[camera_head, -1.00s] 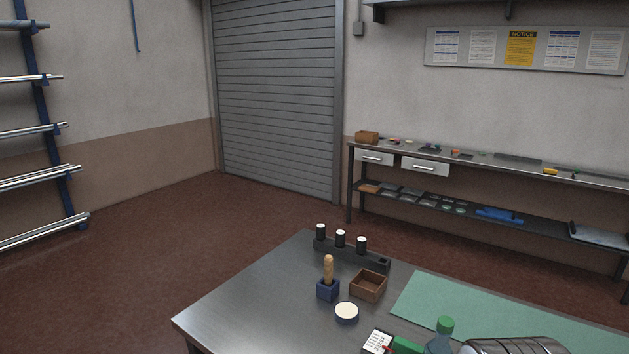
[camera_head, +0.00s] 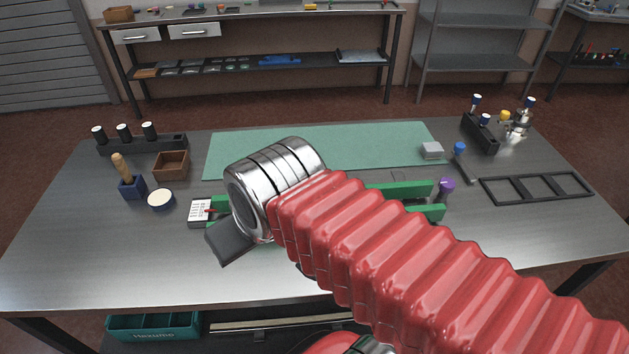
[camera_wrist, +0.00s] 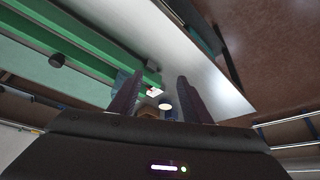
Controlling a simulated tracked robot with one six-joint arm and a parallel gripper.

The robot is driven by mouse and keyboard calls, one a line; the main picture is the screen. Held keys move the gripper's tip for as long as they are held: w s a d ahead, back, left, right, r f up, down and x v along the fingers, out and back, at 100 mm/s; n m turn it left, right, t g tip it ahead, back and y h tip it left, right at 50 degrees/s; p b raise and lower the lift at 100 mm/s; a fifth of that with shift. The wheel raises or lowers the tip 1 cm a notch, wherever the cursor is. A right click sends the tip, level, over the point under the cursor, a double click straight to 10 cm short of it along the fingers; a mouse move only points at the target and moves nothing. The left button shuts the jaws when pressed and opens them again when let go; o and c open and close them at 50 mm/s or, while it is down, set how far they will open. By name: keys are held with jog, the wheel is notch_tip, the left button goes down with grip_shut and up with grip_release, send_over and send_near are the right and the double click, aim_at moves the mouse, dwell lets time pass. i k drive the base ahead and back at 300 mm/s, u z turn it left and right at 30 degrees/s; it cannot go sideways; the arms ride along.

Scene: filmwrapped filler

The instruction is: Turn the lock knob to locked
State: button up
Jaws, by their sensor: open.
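No lock knob can be made out for certain. A green fixture (camera_head: 405,190) lies on the steel table in the head view, its middle hidden behind my arm. In the wrist view a long green bar (camera_wrist: 85,48) runs along the upper left, with a small dark round piece (camera_wrist: 57,60) beside it; I cannot tell whether this is the knob. My gripper (camera_wrist: 158,84) shows two dark fingers, apart, with nothing seen between them. In the head view only its dark body (camera_head: 232,245) shows, low over the table's front half.
A purple-capped item (camera_head: 446,186), black frame (camera_head: 537,187) and bottle rack (camera_head: 480,135) are right.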

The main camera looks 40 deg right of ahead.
aim_at(446, 185)
jog(key=z, duration=1.75)
jog(key=k, duration=0.6)
jog(key=z, duration=0.5)
jog(key=i, duration=0.35)
jog(key=u, duration=0.1)
